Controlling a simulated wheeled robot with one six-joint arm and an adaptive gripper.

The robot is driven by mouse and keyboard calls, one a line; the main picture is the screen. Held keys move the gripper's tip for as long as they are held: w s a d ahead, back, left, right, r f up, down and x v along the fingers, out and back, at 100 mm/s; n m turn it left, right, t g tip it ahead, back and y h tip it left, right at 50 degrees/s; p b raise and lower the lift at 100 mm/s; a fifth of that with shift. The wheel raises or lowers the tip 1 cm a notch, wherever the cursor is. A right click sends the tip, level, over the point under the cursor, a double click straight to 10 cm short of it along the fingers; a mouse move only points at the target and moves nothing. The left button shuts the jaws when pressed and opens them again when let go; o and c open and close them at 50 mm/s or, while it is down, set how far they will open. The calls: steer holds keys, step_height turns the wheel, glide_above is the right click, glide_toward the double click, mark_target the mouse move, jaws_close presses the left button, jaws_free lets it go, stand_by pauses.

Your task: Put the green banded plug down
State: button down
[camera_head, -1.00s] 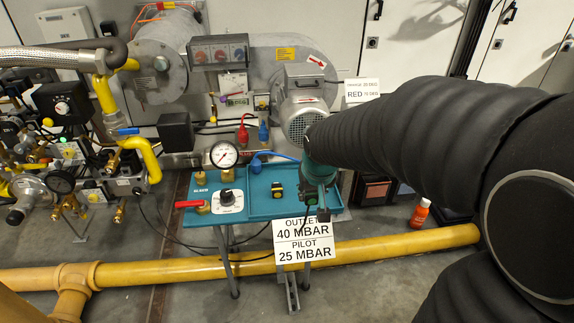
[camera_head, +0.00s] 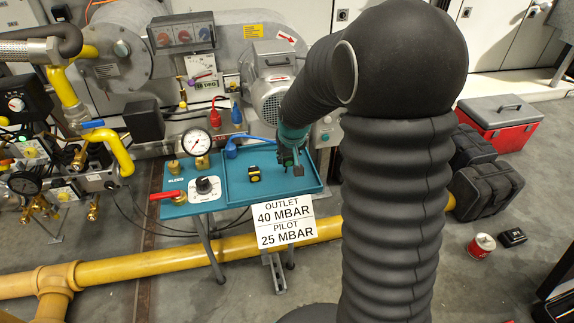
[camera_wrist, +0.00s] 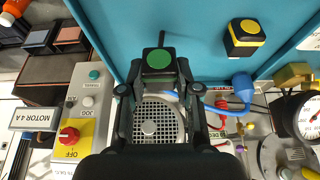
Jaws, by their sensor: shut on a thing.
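My gripper (camera_head: 291,158) is over the right part of the teal tray (camera_head: 311,187). In the wrist view, my gripper (camera_wrist: 156,82) is shut on the green banded plug (camera_wrist: 159,59), a dark block with a round green face. In the head view the plug is small and dark at the fingertips, and its green face cannot be made out. Whether it touches the tray floor cannot be told. A black plug with a yellow band (camera_head: 254,174) stands in the tray to the left of my gripper; it also shows in the wrist view (camera_wrist: 245,38).
A pressure gauge (camera_head: 196,142), a red-handled valve (camera_head: 168,195) and a black knob (camera_head: 207,185) are left of the tray. A blue hose (camera_head: 250,138) runs along its back. A pressure sign (camera_head: 284,222) hangs in front. Bare tray floor lies around the yellow-banded plug.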

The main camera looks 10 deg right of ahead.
mark_target(288, 174)
steer(key=shift+w+f, duration=0.1)
steer(key=shift+f, duration=2)
steer(key=shift+f, duration=0.1)
steer(key=shift+f, duration=0.1)
steer(key=c, duration=0.8)
jaws_free()
